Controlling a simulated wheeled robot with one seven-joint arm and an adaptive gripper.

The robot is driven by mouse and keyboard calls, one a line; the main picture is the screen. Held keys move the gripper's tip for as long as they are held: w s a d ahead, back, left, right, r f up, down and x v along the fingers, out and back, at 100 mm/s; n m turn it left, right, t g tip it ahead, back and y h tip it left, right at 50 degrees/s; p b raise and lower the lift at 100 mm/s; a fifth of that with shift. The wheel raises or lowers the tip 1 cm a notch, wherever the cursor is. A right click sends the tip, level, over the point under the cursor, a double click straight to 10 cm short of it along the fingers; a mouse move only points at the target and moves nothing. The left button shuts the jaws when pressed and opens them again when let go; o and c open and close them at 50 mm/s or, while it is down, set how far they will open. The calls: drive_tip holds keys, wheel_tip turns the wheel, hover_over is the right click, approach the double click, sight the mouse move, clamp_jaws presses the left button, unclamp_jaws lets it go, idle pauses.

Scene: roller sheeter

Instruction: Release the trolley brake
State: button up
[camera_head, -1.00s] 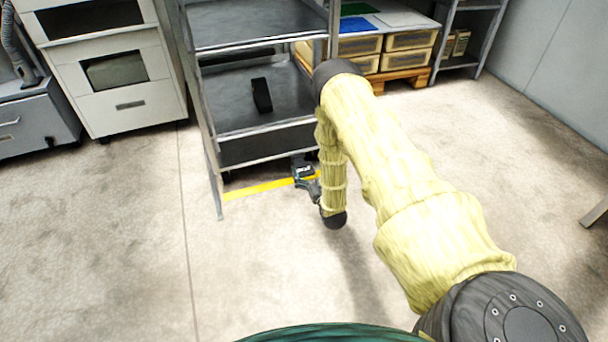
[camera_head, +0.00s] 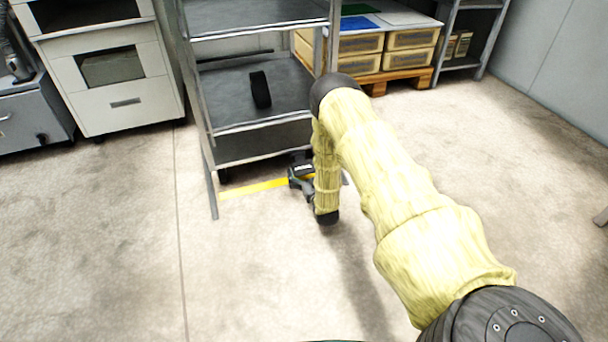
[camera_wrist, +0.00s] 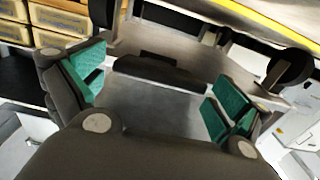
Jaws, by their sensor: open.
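The trolley is a grey metal shelf rack (camera_head: 262,150) at upper centre in the head view, with a yellow bar (camera_head: 255,187) low along its front. The yellow bar also crosses the top right of the wrist view (camera_wrist: 265,22). My gripper (camera_head: 300,180) is low at the bar's right part, close to the floor. In the wrist view my gripper (camera_wrist: 158,88) has its green-padded fingers spread wide, with nothing held between them. The bar lies beyond the fingers, outside the gap. My arm hides the trolley's lower right corner. I cannot tell whether gripper and bar touch.
A black object (camera_head: 260,90) lies on the trolley's middle shelf. White cabinets (camera_head: 115,70) stand at left. Yellowish crates (camera_head: 408,60) on a wooden pallet (camera_head: 395,80) stand behind at right. The floor in front and to the right is clear.

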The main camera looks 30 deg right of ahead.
drive_tip(key=shift+w+d, duration=0.15)
drive_tip(key=shift+w, duration=0.4)
drive_tip(key=shift+c, duration=0.4)
drive_tip(key=c, duration=1.3)
drive_tip(key=shift+r, duration=0.1)
drive_tip(key=shift+c, duration=0.2)
